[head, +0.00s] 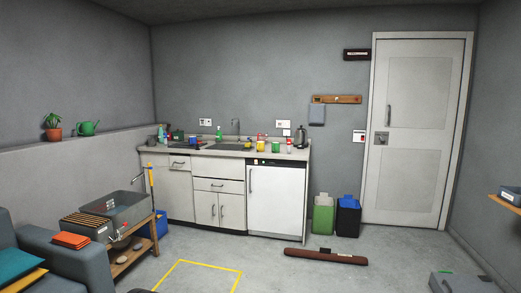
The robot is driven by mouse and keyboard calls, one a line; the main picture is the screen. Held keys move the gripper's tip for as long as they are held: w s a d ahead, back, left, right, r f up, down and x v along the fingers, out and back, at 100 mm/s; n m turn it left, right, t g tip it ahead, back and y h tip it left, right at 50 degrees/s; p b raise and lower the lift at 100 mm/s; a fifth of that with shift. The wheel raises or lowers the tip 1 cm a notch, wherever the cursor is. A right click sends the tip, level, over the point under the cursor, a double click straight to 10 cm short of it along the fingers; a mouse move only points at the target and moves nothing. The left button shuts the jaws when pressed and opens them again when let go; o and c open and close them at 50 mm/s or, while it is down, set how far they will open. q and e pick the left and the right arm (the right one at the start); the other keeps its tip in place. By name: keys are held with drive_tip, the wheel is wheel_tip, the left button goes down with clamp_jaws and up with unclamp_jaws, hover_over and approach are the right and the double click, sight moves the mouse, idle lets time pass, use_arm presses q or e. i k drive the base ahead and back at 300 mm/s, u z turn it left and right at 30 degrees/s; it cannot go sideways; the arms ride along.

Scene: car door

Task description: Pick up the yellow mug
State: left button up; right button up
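A small yellow thing that looks like the yellow mug (248,146) stands on the kitchen counter (228,153), just right of the sink and tap. It is far off and small, so its handle cannot be made out. A red and yellow item (261,139) and a green cup-like item (275,147) stand close to its right. Neither of my grippers is in view.
A brown roll (325,257) lies on the floor before the counter's right end. Green (323,215) and black (348,217) bins stand by the wall. A low wooden bench (130,257) and a sofa (65,268) are at left. Yellow-taped floor in the middle looks clear.

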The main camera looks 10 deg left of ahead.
sight(260, 145)
drive_tip(key=u, duration=0.1)
drive_tip(key=i, duration=4.3)
drive_tip(key=u, duration=0.05)
